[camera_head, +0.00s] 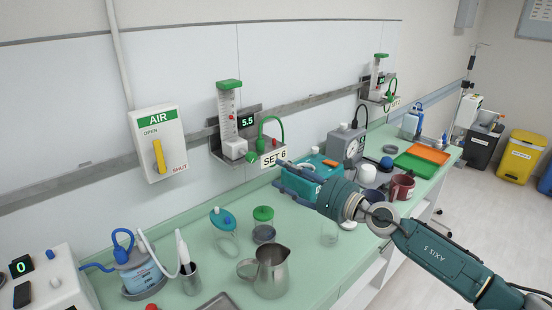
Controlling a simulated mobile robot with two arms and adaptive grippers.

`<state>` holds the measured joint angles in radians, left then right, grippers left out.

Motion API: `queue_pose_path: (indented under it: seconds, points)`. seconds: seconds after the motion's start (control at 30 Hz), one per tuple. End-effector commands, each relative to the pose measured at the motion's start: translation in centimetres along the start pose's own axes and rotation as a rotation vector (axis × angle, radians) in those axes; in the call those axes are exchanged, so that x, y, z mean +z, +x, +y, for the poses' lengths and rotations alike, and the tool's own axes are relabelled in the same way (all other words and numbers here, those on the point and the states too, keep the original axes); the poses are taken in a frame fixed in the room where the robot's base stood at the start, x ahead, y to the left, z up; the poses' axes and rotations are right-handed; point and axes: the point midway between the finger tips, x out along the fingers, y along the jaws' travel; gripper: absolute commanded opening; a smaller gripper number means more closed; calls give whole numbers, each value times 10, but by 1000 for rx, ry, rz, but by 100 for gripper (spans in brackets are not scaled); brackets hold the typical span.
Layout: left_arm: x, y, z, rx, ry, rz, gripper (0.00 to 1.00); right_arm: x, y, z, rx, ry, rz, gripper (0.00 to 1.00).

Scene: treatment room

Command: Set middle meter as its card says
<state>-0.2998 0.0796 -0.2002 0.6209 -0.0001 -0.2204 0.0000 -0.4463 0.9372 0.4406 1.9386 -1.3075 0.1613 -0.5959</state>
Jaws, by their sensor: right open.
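A flow meter (228,120) with a green top is mounted on the wall rail near the centre. Its small display (247,121) reads 5.5, and its white card (272,158) says SET 6. My right gripper (279,175) is open and empty, just below and right of the SET 6 card, over the counter, apart from the meter as far as I can tell. My left gripper is out of view.
An AIR panel (158,143) with a yellow lever is on the wall at left. A steel jug (266,271), lidded jars, a teal box (318,167) and a grey gauge unit (346,146) stand on the green counter (193,228). Trays and bins are further right.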

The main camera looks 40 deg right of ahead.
Motion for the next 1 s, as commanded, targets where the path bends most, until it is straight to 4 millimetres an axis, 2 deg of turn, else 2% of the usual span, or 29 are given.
queue_pose_path:
  seconds: [0.87, 0.93, 1.0]
  points:
    - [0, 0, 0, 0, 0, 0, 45, 0, 0, 0, 0, 4, -1, 44]
    - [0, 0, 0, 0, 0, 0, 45, 2, 0, 2, 2, 45, -8, 44]
    - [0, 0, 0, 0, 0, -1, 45, 6, 1, 6, 8, 162, -26, 44]
